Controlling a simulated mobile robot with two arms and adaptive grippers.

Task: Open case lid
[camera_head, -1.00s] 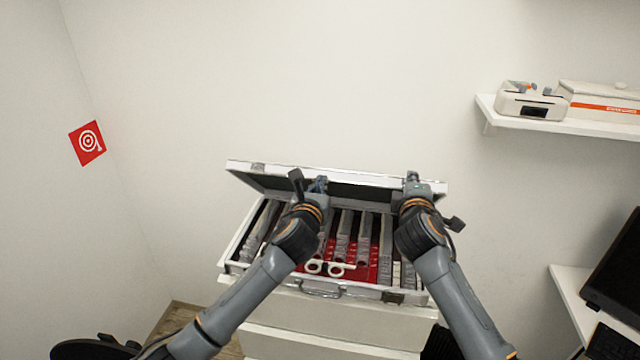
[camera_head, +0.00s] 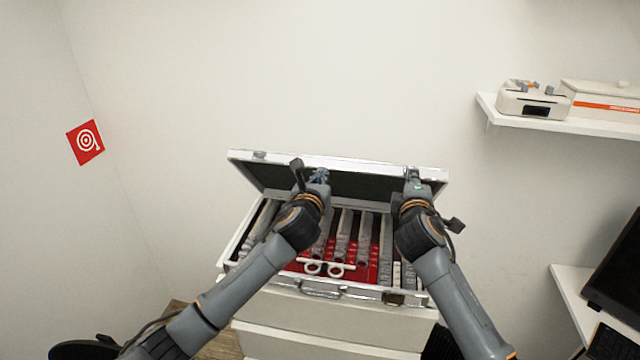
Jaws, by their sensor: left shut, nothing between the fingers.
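The silver case (camera_head: 232,244) sits on a white cabinet with its handle side toward me. Its lid (camera_head: 345,178) is hinged at the back and stands raised, tilted up, with a dark lining. Inside lie several grey tools in a red insert and a white ring-handled tool (camera_head: 330,268). My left gripper (camera_head: 320,174) is shut and empty, in front of the lid's inner side, left of its middle. My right gripper (camera_head: 412,174) is at the lid's right part; its fingers are too small to tell whether they are open. My arms hide parts of the tools.
A white shelf (camera_head: 560,124) at the upper right holds a white device (camera_head: 533,101) and a white box with an orange stripe (camera_head: 605,96). A dark monitor (camera_head: 615,265) stands on a desk at the right.

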